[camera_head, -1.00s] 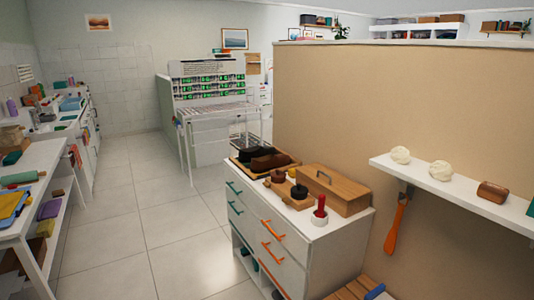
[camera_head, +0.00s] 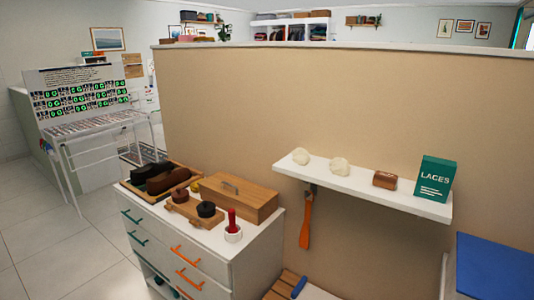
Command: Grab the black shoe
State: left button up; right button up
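A wooden tray (camera_head: 187,168) sits at the back left of the top of a white dresser (camera_head: 256,256). In it lie a dark, blackish elongated object (camera_head: 145,171) and a dark brown one (camera_head: 168,181), side by side. Either could be a shoe or a brush; I cannot tell at this size. Small dark shapes also show in the open shelf at the dresser's lower left, too small to identify. Neither of my grippers is in view.
A wall shelf (camera_head: 350,184) holds a green LACES box (camera_head: 435,178). Free floor (camera_head: 60,245) lies left of the dresser.

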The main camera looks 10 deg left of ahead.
aim_at(139, 176)
jog(key=i+j+z, duration=0.3)
jog(key=j, duration=0.35)
jog(key=i+j+z, duration=0.1)
jog(key=j, duration=0.25)
jog(key=i+j+z, duration=0.15)
jog(key=j, duration=0.25)
jog(key=i+j+z, duration=0.15)
jog(key=j, duration=0.25)
jog(key=i, duration=0.1)
